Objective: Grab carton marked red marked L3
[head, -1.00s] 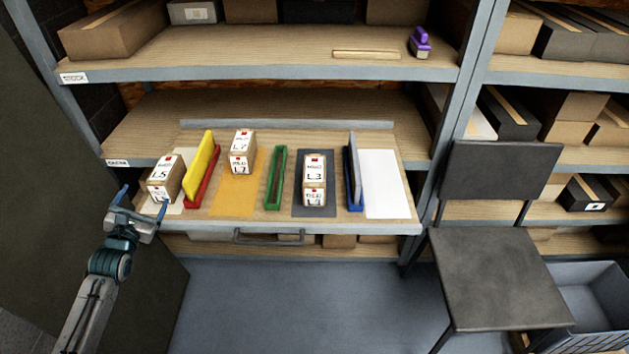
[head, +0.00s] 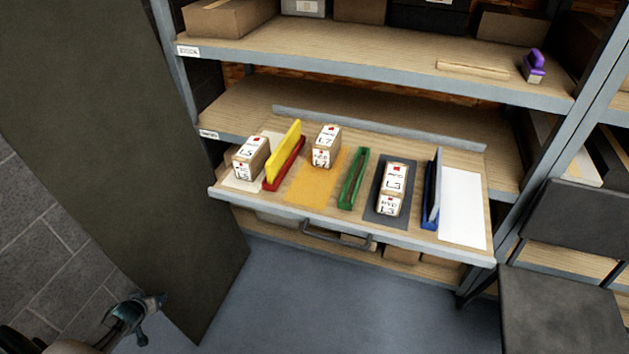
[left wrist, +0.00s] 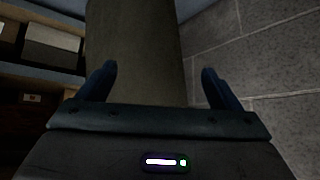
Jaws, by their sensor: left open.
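The carton marked L3 (head: 394,179) is a small brown box with white labels and a red mark. It stands on a dark grey mat (head: 373,212) on the pulled-out shelf board, between a green holder (head: 353,178) and a blue one (head: 430,200). Cartons marked L5 (head: 250,157) and L7 (head: 326,146) stand to its left. My left gripper (head: 150,312) is low at the lower left of the head view, well away from the cartons. In the left wrist view the left gripper (left wrist: 160,85) is open and empty, with no carton between its fingers. My right gripper is not in view.
A dark upright panel (head: 110,130) stands between my left gripper and the shelf board (head: 470,238). A black chair (head: 565,310) stands at the right. A purple-handled stamp (head: 534,66) sits on the upper shelf. The floor (head: 320,305) before the board is clear.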

